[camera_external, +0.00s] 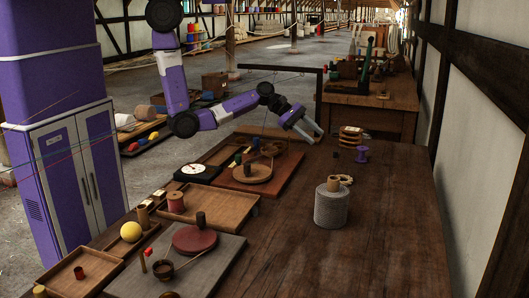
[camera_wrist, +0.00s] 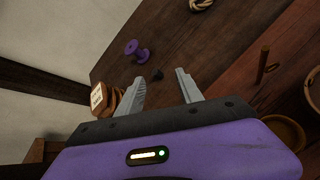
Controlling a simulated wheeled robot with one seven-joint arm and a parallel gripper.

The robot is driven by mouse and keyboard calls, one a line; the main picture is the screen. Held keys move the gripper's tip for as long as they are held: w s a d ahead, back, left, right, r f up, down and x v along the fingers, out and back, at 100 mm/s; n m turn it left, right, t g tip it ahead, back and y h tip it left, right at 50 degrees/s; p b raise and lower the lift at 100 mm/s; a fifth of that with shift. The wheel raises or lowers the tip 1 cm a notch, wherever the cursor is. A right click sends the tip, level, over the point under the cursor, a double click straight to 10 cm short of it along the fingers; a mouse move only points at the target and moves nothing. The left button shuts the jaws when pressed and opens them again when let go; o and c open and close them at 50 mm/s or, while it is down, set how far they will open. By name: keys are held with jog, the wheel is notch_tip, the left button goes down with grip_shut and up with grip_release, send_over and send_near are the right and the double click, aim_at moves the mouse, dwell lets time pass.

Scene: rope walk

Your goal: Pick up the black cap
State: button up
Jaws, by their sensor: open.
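A small black cap (camera_wrist: 157,74) lies on the dark wooden table (camera_wrist: 125,70). In the wrist view it shows in the gap between my fingertips, nearer the left one. In the external view a small dark spot (camera_external: 336,154) just right of my fingers seems to be the same cap. My gripper (camera_wrist: 161,80) is open with nothing between its fingers. In the external view my gripper (camera_external: 313,136) hangs low over the table's far part, tilted downward. I cannot tell exactly how high the fingertips are above the cap.
A purple spool (camera_external: 361,154) stands close to the cap. Trays and a red board (camera_external: 275,186) are left. The table's right side is clear.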

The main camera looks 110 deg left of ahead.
aim_at(332, 156)
jog(key=a+f+n+h, duration=0.1)
jog(key=w+a+f+n+h+b, duration=0.1)
jog(key=a+f, duration=0.1)
jog(key=shift+f+n+t, duration=0.1)
jog(key=shift+n+t, duration=0.3)
jog(key=shift+w+a+f+n+h+b, duration=0.1)
jog(key=shift+w+a+n+h+b, duration=0.2)
jog(key=shift+a+n+b, duration=0.2)
jog(key=shift+t, duration=0.3)
jog(key=shift+d+x, duration=0.15)
jog(key=shift+x, duration=1.75)
jog(key=shift+d+x, duration=0.15)
jog(key=shift+x, duration=1.75)
jog(key=shift+s, duration=0.1)
grip_shut()
